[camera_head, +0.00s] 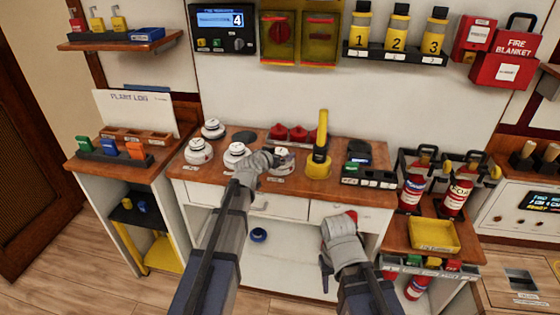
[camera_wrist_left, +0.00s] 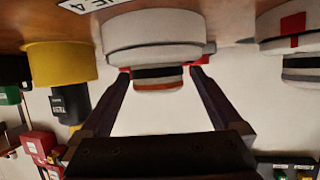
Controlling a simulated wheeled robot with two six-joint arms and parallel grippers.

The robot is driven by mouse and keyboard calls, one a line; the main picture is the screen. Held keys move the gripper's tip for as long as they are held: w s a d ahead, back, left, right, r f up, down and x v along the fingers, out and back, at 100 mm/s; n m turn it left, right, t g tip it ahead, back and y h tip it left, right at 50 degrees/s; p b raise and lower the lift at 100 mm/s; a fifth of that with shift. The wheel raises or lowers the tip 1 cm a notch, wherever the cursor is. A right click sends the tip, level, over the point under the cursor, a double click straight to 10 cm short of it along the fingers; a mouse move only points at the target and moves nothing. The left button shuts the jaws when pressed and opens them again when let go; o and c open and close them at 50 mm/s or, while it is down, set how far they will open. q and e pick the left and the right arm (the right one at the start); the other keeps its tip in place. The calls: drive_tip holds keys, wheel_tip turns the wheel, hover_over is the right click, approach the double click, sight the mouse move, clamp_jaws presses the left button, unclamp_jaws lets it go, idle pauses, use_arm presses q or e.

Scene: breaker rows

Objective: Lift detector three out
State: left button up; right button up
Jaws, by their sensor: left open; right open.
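Several white round detectors are on the wooden bench top: one at the back left (camera_head: 213,128), one at the front left (camera_head: 199,151), one in the middle (camera_head: 236,154) and one at the front right (camera_head: 282,159). Their labels are too small to read in the head view. My left gripper (camera_head: 270,160) is open at the front-right detector. In the left wrist view this detector (camera_wrist_left: 153,35) is ahead, its narrower end between the open fingers (camera_wrist_left: 158,85); contact cannot be told. A partly cut label there ends in "E 4". My right gripper (camera_head: 338,222) is open and empty before the bench front.
A yellow upright tool (camera_head: 319,150) stands right of the front-right detector, with red domes (camera_head: 298,133) behind. A dark round base (camera_head: 245,137) lies behind the middle detector. Fire extinguishers (camera_head: 411,190) and a yellow tray (camera_head: 434,235) are at right.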

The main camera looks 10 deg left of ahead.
sight(283, 151)
use_arm(q)
drive_tip(key=b+x, duration=0.1)
drive_tip(key=x, duration=0.2)
drive_tip(key=shift+w+d, duration=0.1)
drive_tip(key=shift+d, duration=0.05)
drive_tip(key=shift+r, duration=0.15)
drive_tip(key=c, duration=1.5)
